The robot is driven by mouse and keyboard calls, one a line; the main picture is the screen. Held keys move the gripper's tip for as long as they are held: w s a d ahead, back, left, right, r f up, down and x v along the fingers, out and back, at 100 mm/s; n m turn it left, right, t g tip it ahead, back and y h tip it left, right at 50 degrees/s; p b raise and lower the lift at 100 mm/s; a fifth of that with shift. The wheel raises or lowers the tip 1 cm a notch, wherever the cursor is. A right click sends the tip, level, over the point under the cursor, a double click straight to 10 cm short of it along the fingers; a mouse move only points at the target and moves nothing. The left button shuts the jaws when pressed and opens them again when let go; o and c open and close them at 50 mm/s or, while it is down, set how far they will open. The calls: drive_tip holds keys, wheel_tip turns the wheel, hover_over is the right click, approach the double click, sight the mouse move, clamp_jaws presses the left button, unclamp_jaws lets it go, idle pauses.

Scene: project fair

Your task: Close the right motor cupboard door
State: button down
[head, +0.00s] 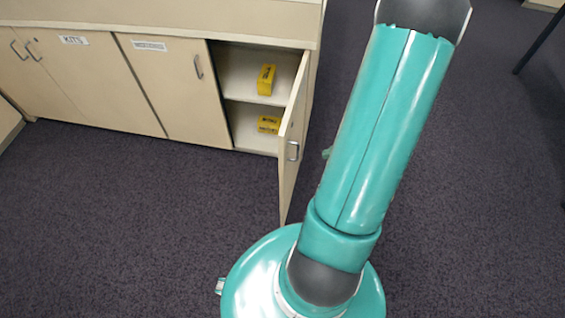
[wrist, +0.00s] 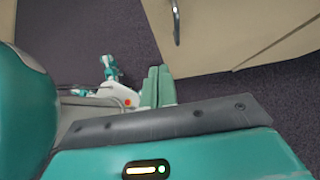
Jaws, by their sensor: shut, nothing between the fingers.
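The right motor cupboard door (head: 292,140) is a beige panel in the head view.
Yellow boxes lie inside the open cupboard, one on the upper shelf (head: 266,79) and one below (head: 269,124). The neighbouring door (head: 170,85) and the KITS door (head: 85,75) are closed. Dark carpet (head: 130,220) is clear in front. A dark table leg (head: 540,40) stands far right.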

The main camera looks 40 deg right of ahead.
approach(285, 161)
drive_tip(key=x, duration=0.5)
drive_tip(key=shift+s+a+f, duration=0.1)
drive_tip(key=shift+s+f, duration=0.1)
drive_tip(key=shift+f, duration=0.05)
drive_tip(key=shift+w+a, duration=0.2)
drive_tip(key=shift+w, duration=0.05)
drive_tip(key=shift+w+a, duration=0.1)
drive_tip(key=shift+w, duration=0.05)
